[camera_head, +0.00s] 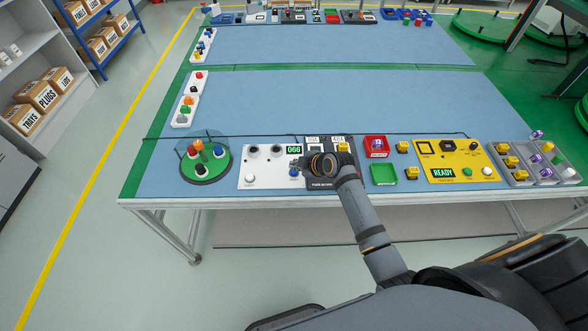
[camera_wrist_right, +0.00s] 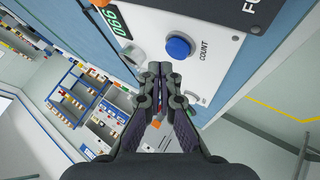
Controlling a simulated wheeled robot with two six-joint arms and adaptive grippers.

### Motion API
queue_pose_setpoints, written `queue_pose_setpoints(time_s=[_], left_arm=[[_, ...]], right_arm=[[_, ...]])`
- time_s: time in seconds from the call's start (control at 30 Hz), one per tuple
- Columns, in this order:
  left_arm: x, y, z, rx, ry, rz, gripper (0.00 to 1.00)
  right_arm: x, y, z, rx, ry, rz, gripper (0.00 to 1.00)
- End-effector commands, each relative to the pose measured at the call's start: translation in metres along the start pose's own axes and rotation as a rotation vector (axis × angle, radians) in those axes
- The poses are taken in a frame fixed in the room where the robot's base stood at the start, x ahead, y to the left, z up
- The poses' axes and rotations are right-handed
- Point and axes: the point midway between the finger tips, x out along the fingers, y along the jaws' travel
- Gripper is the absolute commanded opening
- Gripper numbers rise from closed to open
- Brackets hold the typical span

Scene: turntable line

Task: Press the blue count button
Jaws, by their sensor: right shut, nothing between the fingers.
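The blue count button (camera_head: 293,172) is on the white panel (camera_head: 265,182), below its green display reading 066 (camera_head: 293,150). In the right wrist view the round blue button (camera_wrist_right: 179,46) stands beside the word COUNT and is fully visible. My right gripper (camera_head: 298,163) is over the right part of the white panel, very close to the button. In the wrist view its fingertips (camera_wrist_right: 160,70) are together with nothing between them, just short of the button in the picture. I cannot tell contact, but a gap seems to show. My left gripper is not in view.
Left of the panel is a green turntable (camera_head: 207,178) with coloured parts. To the right are a dark panel, a red bin (camera_head: 376,142), a green tray (camera_head: 384,180), a yellow panel (camera_head: 440,153) and a grey sorting tray (camera_head: 521,178).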

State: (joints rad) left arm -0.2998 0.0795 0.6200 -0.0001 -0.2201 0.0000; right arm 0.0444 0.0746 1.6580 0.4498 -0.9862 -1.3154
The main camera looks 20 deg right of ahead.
Motion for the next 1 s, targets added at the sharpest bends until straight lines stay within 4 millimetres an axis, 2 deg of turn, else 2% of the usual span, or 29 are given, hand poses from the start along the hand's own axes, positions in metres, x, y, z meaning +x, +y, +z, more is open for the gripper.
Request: queue_pose_setpoints(time_s=[0.23, 0.7, 1.0], left_arm=[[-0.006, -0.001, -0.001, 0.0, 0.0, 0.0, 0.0], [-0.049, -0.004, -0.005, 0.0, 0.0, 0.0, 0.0], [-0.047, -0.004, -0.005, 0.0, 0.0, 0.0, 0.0]], right_arm=[[-0.005, 0.004, -0.003, 0.0, 0.0, 0.001, 0.0], [-0.036, 0.026, -0.026, 0.0, 0.0, 0.001, 0.0], [-0.035, 0.025, -0.025, 0.0, 0.0, 0.001, 0.0]])
